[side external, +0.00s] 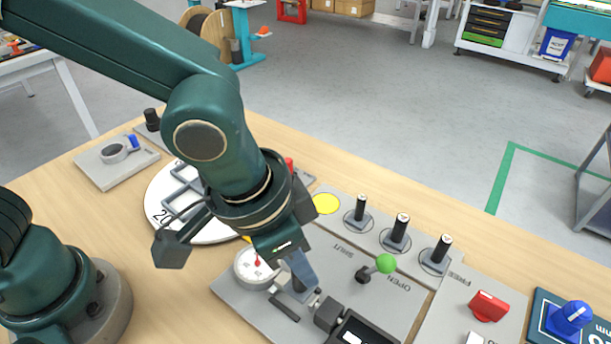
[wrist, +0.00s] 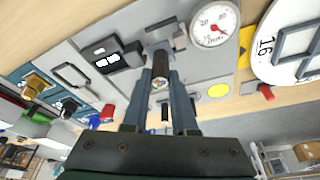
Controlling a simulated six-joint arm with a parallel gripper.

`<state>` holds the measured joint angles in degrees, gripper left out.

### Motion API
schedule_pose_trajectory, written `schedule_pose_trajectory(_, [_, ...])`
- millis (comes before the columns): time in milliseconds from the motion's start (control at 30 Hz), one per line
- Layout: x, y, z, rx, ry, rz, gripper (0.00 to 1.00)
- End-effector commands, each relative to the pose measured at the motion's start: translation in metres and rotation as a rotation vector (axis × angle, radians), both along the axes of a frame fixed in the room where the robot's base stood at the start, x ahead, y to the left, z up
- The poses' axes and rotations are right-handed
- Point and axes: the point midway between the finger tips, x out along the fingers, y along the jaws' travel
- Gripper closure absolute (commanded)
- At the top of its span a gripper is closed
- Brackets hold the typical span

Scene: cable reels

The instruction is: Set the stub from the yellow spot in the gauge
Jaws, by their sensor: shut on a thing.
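My gripper (side external: 303,277) is low over the grey gauge plate (side external: 235,293). In the wrist view its two fingers (wrist: 160,82) are shut on a dark stub (wrist: 160,67) with a metallic end face. In the side view my fingers mostly hide the stub. The gauge has a round white dial (side external: 256,264) with a red needle, also in the wrist view (wrist: 213,23). The stub is at the small grey clamp parts beside the dial; I cannot tell whether it is seated. The yellow spot (side external: 326,204) is bare.
A green-knobbed lever (side external: 386,263) stands right of my gripper, by the OPEN lettering. Several black-topped stubs (side external: 401,229) stand behind it. A dark display box (side external: 362,330) is at the front. A numbered white disc (side external: 160,208) lies left, and a red switch (side external: 488,305) right.

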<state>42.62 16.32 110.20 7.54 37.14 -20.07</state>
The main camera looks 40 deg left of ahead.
Motion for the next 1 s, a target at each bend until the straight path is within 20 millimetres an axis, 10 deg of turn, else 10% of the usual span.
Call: schedule_pose_trajectory(1000, [0.0,0.0,-0.034,0.0,0.0,-0.001,1.0])
